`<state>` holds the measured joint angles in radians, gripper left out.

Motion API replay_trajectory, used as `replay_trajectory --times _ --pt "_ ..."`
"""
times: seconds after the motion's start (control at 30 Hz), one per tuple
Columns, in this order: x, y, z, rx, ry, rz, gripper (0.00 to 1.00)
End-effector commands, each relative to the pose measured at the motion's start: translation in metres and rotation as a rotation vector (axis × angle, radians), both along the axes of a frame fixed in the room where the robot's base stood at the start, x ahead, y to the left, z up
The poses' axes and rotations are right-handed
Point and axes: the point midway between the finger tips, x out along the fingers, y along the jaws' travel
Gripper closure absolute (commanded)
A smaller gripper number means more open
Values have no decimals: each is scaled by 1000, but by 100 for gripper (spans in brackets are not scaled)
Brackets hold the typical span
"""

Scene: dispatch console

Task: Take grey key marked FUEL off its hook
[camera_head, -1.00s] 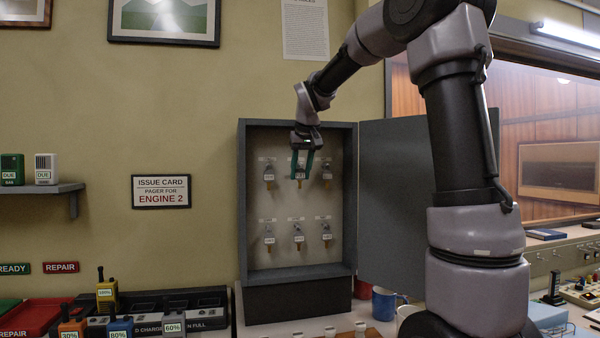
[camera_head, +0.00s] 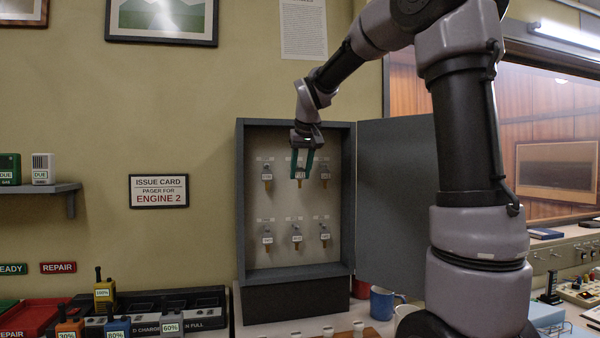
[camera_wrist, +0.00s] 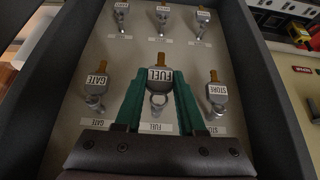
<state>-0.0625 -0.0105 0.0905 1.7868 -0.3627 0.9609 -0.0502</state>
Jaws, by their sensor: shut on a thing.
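The grey key marked FUEL (camera_wrist: 159,76) is between the green fingers of my gripper (camera_wrist: 157,84) in the wrist view, its label facing the camera. Its brass-coloured end points up in that picture. The fingers are shut on its grey head. A ring or hook shows just below it, above the printed FUEL label (camera_wrist: 156,127) on the back panel; I cannot tell whether the key still hangs on the hook. In the head view my gripper (camera_head: 302,165) is at the top middle of the key cabinet (camera_head: 241,200), with the key (camera_head: 300,175) low between the fingers.
The GATE key (camera_wrist: 96,82) and STORE key (camera_wrist: 217,90) hang close on either side. Several more keys hang in the other row (camera_head: 297,232). The cabinet walls enclose the keys, and its grey door (camera_head: 395,200) stands open at right. Mugs (camera_head: 383,303) stand below.

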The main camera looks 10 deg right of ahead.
Motion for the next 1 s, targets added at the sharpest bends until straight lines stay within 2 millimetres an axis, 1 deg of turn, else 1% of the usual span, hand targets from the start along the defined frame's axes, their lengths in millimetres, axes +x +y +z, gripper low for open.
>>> replay_trajectory --times 0.4,0.6,0.93,1.0 --pt "-32 0 14 -1 -2 1 100" --pt "-43 0 17 -1 -1 1 100" --pt "-45 0 18 -1 0 1 100" --pt "-42 0 13 0 2 2 100"
